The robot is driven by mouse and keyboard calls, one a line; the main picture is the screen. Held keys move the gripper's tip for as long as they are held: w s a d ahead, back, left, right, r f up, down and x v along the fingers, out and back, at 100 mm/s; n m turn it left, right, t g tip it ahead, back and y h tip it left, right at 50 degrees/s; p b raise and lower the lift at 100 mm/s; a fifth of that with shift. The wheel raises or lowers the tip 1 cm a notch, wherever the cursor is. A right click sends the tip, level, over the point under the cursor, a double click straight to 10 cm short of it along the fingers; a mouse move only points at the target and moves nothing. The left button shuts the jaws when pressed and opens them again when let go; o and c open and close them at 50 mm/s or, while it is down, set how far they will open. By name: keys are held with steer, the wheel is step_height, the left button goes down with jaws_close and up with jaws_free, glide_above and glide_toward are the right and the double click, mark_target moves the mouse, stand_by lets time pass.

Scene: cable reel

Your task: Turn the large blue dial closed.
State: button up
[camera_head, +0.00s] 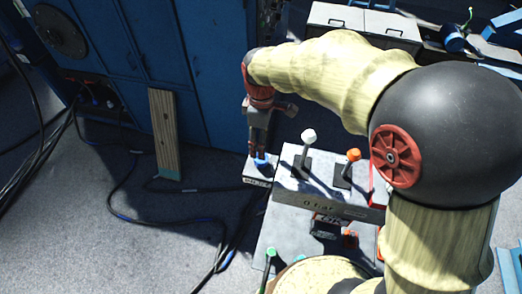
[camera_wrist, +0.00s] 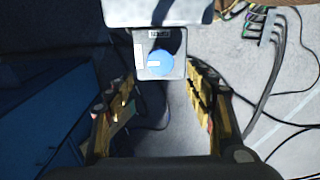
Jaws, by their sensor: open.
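The blue dial (camera_wrist: 160,64) is a round blue knob with a white mark pointing left. It sits on a small grey box (camera_wrist: 143,38) in the upper middle of the wrist view. In the head view the dial (camera_head: 261,162) shows as a bit of blue on the box at the left end of the lever panel. My gripper (camera_wrist: 160,82) is open, its two fingers apart on the left and right of the dial's line. In the head view my gripper (camera_head: 260,150) points down right above the dial. I cannot tell whether the fingers touch it.
The grey lever panel (camera_head: 325,205) with a white-knobbed lever (camera_head: 308,137) and an orange-knobbed lever (camera_head: 352,156) stands right of the dial. Blue cabinets (camera_head: 150,45) rise behind. A wooden plank (camera_head: 164,130) leans there. Black cables cross the grey floor (camera_head: 75,235) at left.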

steer(key=shift+r, duration=1.9)
